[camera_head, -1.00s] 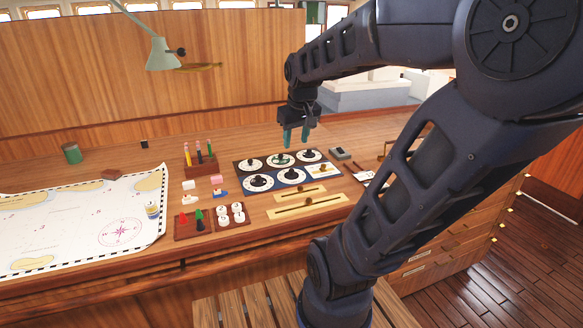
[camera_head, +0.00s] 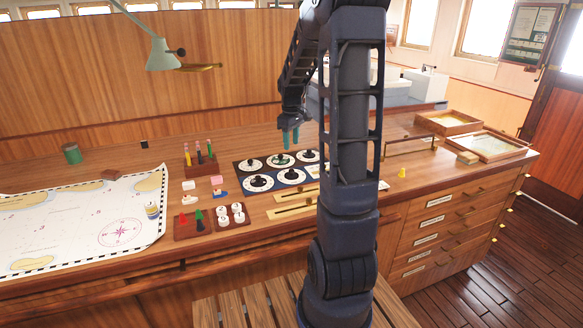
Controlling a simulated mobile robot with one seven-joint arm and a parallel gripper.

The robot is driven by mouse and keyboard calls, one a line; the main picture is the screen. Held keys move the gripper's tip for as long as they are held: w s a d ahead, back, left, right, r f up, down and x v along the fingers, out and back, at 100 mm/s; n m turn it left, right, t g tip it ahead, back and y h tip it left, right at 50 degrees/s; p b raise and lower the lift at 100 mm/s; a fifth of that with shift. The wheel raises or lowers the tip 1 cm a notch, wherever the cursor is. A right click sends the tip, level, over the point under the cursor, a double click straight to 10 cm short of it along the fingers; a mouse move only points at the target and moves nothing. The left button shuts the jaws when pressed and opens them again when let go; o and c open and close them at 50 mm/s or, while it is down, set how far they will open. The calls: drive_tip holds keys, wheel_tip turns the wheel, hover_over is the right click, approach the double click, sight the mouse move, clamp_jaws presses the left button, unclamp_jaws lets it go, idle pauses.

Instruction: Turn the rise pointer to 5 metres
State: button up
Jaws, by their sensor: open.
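A dark blue dial board (camera_head: 273,174) lies on the wooden chart table, with several white round dials that carry black pointers. The top middle dial (camera_head: 281,160) has some green on it. I cannot tell which dial is the rise one, and the markings are too small to read. My gripper (camera_head: 291,138) hangs fingers down above the back of the board, near the top middle and top right dials (camera_head: 307,156). Its two teal fingers are open, with nothing visible between them. My arm hides the right end of the board.
Two pale slider strips (camera_head: 284,209) lie in front of the board. White round pieces (camera_head: 231,213), a pencil holder (camera_head: 201,164) and a chart (camera_head: 85,222) are to the left. Wooden trays (camera_head: 447,123) stand at the back right. A lamp (camera_head: 160,54) hangs at upper left.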

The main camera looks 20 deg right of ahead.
sight(292, 170)
drive_tip(key=f, duration=0.4)
drive_tip(key=w+f, duration=0.1)
drive_tip(key=f, duration=0.7)
drive_tip(key=shift+w+d+f, duration=0.15)
drive_tip(key=shift+w+d, duration=0.05)
drive_tip(key=shift+d, duration=0.1)
clamp_jaws()
